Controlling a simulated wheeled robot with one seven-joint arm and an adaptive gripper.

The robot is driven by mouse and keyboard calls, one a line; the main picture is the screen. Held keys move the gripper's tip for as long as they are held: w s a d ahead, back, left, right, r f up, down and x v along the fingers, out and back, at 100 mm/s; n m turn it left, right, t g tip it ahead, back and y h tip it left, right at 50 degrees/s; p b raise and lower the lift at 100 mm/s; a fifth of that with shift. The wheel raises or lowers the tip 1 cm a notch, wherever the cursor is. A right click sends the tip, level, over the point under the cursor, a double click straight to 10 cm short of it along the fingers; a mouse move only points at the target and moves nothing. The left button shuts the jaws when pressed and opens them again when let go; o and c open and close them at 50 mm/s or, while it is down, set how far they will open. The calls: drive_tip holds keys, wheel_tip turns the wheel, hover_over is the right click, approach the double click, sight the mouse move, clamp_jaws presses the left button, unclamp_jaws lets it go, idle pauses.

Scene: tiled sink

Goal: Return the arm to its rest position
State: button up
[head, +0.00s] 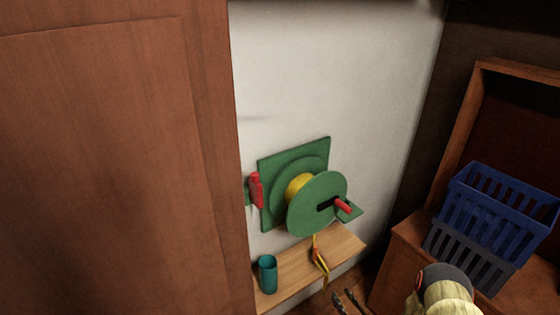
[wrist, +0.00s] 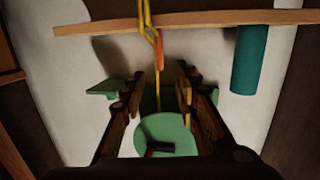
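My gripper (head: 345,301) shows at the bottom edge of the head view, below and right of a small wooden shelf, with its two dark fingers apart. In the wrist view my gripper (wrist: 160,82) is open, with a clear gap between the fingers. The yellow strap (wrist: 158,60) shows in that gap, but I see no finger closed on it. My pale forearm (head: 446,298) is at the lower right of the head view.
A green reel (head: 318,205) with a red handle (head: 343,205) is on the white wall. The wooden shelf (head: 300,267) below holds a teal cup (head: 268,275). Blue baskets (head: 500,215) stand right, near my arm. A wooden panel (head: 110,160) fills the left.

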drive_tip(key=s+d+f+m+g+h, duration=0.1)
drive_tip(key=s+d+f+g+h, duration=0.1)
drive_tip(key=s+f+g, duration=0.35)
drive_tip(key=s+d+f+m+g+h, duration=0.1)
drive_tip(key=s+d+f+g+h, duration=0.1)
drive_tip(key=f, duration=0.6)
drive_tip(key=s+d+r+g+h, duration=0.1)
drive_tip(key=s+d+r+g, duration=0.1)
drive_tip(key=s+d+g, duration=0.15)
drive_tip(key=s+d+r+m+g+h, duration=0.1)
drive_tip(key=s+d+r+g, duration=0.1)
drive_tip(key=r, duration=0.5)
drive_tip(key=s+d+r+m+g+h, duration=0.1)
drive_tip(key=s+d+r+g, duration=0.1)
drive_tip(key=r, duration=0.6)
drive_tip(key=s+a+r+t, duration=0.1)
drive_tip(key=s+a+r, duration=0.3)
drive_tip(key=r, duration=1)
drive_tip(key=s+a+r+t, duration=0.2)
drive_tip(key=s+a+r, duration=0.3)
drive_tip(key=r, duration=0.9)
drive_tip(key=s+a+r+t, duration=0.2)
drive_tip(key=s+a+r, duration=0.2)
drive_tip(key=r, duration=1)
drive_tip(key=shift+s+a+y, duration=0.2)
drive_tip(key=shift+a+y, duration=0.2)
drive_tip(key=shift+a, duration=1.1)
